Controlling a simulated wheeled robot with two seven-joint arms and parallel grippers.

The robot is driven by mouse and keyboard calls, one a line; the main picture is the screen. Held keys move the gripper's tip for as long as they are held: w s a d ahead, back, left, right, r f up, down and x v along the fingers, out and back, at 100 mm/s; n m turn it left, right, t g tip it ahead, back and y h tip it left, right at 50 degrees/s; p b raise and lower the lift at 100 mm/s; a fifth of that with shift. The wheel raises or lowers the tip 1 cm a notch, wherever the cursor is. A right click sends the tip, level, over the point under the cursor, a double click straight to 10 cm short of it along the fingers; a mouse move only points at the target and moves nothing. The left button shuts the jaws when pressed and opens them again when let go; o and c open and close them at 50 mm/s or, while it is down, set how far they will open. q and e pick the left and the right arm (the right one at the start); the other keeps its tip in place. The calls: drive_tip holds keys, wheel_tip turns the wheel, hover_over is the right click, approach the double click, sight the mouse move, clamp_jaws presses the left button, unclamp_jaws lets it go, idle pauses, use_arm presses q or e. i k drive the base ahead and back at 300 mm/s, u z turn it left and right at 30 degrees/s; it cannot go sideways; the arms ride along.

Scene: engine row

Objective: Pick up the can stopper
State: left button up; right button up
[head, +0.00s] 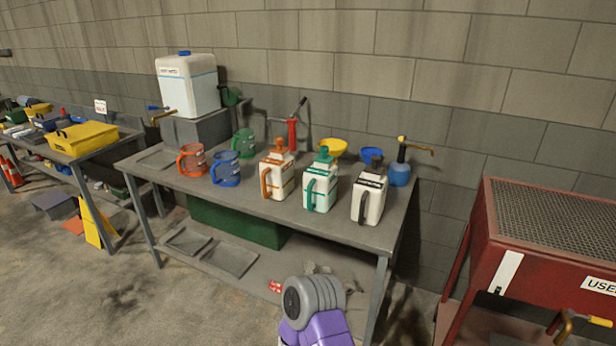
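Three white cans stand upright on the grey workbench (250,201). The left can (274,180) has an orange handle and an orange stopper (280,146) on top. The middle can (321,189) has a green handle and a green stopper (324,154). The right can (371,199) has a black handle and a dark stopper (376,163). I cannot tell which stopper is meant. Neither of my grippers shows; only a grey and purple arm part of mine rises at the bottom, in front of the bench.
Orange (192,161), blue (226,169) and green (243,143) jugs stand left of the cans. Behind are a red pump (292,135), yellow funnel (333,147) and blue bottle (399,174). A red mesh-topped cabinet (535,255) stands right. The bench's front left is clear.

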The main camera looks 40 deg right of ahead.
sight(375, 168)
drive_tip(key=u, duration=0.6)
drive_tip(key=i, duration=0.45)
drive_tip(key=z, duration=0.55)
drive_tip(key=i, duration=1.6)
drive_tip(key=z, duration=1.05)
